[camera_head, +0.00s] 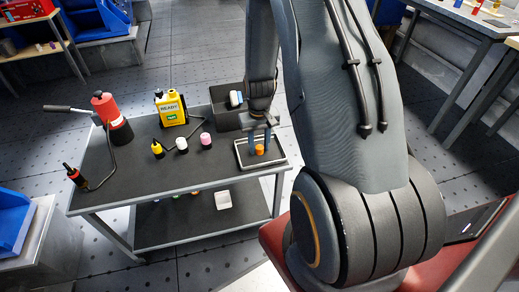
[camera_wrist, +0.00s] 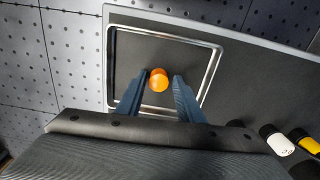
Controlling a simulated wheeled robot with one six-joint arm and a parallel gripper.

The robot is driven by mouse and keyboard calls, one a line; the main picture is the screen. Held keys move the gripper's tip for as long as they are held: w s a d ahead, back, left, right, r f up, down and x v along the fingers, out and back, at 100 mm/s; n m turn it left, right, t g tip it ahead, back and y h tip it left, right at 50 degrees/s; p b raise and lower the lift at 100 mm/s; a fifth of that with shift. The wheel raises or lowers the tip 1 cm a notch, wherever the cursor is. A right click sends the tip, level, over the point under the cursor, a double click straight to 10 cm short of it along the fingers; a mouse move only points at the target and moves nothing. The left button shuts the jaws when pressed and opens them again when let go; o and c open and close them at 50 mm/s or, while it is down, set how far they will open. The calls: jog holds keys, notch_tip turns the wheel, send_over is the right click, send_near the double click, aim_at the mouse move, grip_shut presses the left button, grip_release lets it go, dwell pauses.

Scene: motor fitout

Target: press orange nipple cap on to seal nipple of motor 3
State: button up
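The orange nipple cap (camera_wrist: 159,79) sits inside a metal-rimmed square tray (camera_wrist: 214,62) on the dark cart top. My gripper (camera_wrist: 161,78) is above the tray, with its two blue-grey fingers spread apart. The cap shows between the fingertips, closer to the left one, with a clear gap on the right. In the head view the cap (camera_head: 260,149) shows just below the fingers of my gripper (camera_head: 259,147). I cannot tell the exact height between fingertips and cap. I cannot make out motor 3 or its nipple in either view.
On the cart (camera_head: 118,178) stand a red bottle (camera_head: 105,108), a yellow bottle (camera_head: 172,108), and small yellow, white (camera_head: 182,144) and pink (camera_head: 206,141) items. A dark bin (camera_head: 225,116) is behind the tray. The cart's front middle is clear.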

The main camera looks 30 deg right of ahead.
jog(key=c, duration=0.7)
jog(key=shift+r, duration=0.1)
